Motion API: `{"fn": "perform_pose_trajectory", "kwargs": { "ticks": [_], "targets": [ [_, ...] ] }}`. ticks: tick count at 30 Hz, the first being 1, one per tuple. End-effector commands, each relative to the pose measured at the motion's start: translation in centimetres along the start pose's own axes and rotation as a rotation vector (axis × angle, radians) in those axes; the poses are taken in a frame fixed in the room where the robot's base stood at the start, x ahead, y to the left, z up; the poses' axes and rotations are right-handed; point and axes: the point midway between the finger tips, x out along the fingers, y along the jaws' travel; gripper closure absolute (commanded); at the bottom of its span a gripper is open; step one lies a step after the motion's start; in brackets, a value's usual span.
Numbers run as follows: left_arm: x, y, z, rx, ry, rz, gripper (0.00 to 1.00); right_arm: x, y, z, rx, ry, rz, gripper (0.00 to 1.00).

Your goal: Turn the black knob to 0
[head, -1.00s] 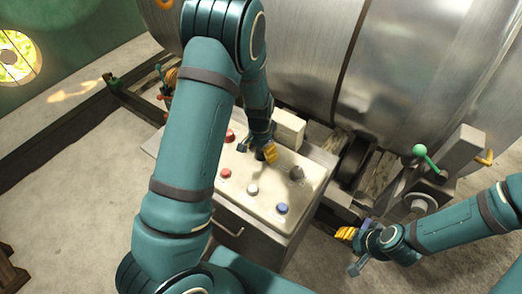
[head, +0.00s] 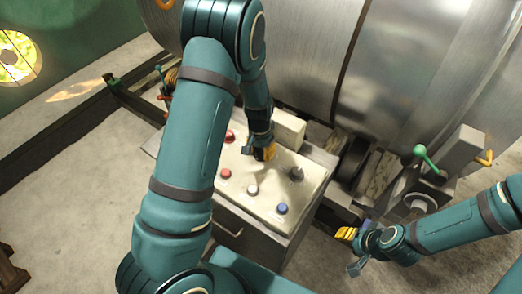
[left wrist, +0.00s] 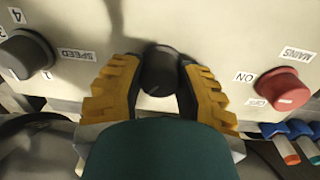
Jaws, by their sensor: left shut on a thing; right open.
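The black knob (left wrist: 158,72) stands on the cream control panel (head: 300,207). In the left wrist view it sits between the yellow fingers of my left gripper (left wrist: 160,82), which is shut on it. A faint light mark shows near the knob's lower edge. The scale around it cannot be read here, so its setting is unclear. In the head view my left gripper (head: 262,154) points down at the panel and mostly hides the knob. My right gripper (head: 350,249) is open and empty, in front of the machine at the right.
A dark SPEED knob (left wrist: 25,54) and a red MAINS knob (left wrist: 284,89) flank the black knob in the left wrist view. Red, white (head: 252,190) and blue (head: 282,208) buttons sit nearby. A pale box (head: 289,130) stands behind. A green-knobbed lever (head: 420,151) is at the right.

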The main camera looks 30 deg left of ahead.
Motion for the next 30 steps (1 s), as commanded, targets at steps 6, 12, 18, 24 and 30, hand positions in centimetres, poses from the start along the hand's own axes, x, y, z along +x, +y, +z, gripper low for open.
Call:
{"fn": "perform_pose_trajectory", "kwargs": {
  "ticks": [6, 12, 18, 24, 30],
  "targets": [
    [-0.1, 0.0, 0.0, -0.184, 0.008, -0.001, 1.0, -0.3, -0.1, 0.0, 0.0, 0.0, -0.001, 0.53],
    [-0.1, -0.1, 0.0, -0.348, 0.015, -0.001, 1.0, -0.6, -0.2, -0.1, 0.0, 0.0, -0.001, 0.53],
    [-0.1, -0.1, 0.0, -0.48, 0.02, -0.001, 1.0, -0.8, -0.3, -0.1, 0.0, 0.0, -0.002, 0.53],
    [0.0, -0.1, 0.0, -0.563, 0.022, -0.001, 1.0, -1.0, -0.3, -0.1, 0.0, 0.0, -0.002, 0.53],
    [0.0, -0.1, 0.0, -0.602, 0.024, -0.001, 1.0, -1.1, -0.3, -0.1, 0.0, 0.0, -0.002, 0.53]
  ]
}}
